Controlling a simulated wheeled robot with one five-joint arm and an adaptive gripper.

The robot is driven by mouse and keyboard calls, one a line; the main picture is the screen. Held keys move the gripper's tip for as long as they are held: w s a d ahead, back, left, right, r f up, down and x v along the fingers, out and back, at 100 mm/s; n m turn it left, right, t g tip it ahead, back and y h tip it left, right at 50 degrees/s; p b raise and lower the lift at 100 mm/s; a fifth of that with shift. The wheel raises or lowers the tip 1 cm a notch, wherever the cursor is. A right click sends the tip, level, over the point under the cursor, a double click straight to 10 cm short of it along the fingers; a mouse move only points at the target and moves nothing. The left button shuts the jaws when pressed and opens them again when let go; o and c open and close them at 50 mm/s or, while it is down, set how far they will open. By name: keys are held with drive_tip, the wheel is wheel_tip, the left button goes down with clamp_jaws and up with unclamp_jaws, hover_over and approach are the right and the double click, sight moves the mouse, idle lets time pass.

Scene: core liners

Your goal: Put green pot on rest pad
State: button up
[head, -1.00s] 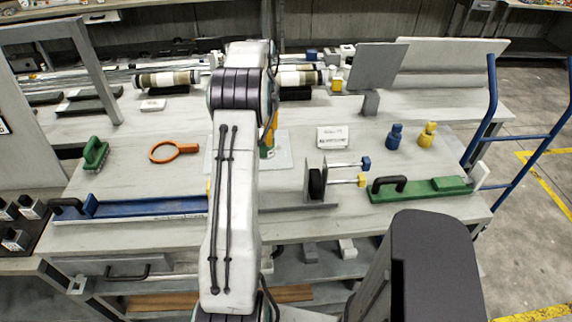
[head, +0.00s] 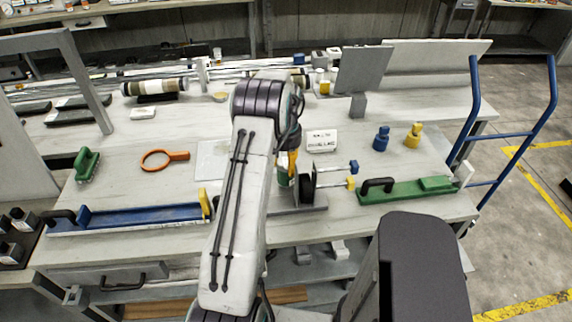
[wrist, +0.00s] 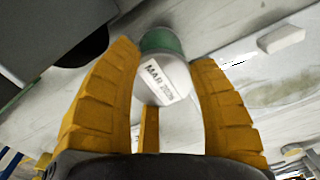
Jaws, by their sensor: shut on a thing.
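The green pot (wrist: 177,78) shows between my yellow fingers in the wrist view, with a white body, a green end and a printed "MAR 2026" label. My gripper (wrist: 172,100) is shut on it. In the head view, my gripper (head: 289,165) is mostly hidden behind my arm, and only a little green of the pot (head: 283,179) shows beside it. A pale square pad (head: 211,160) lies on the bench left of my arm, partly hidden by it. I cannot tell for sure that it is the rest pad.
A bracket with a black disc (head: 305,181) stands close right of my gripper. A blue tray (head: 140,217), an orange ring (head: 157,159) and a green brush (head: 87,164) lie left. A white label block (head: 321,140), blue (head: 381,139) and yellow (head: 413,136) pieces and a green fixture (head: 410,190) stand right.

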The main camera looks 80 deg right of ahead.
drive_tip(key=shift+f, duration=0.65)
drive_tip(key=shift+f, duration=0.15)
drive_tip(key=o, duration=1.2)
drive_tip(key=shift+r, duration=0.2)
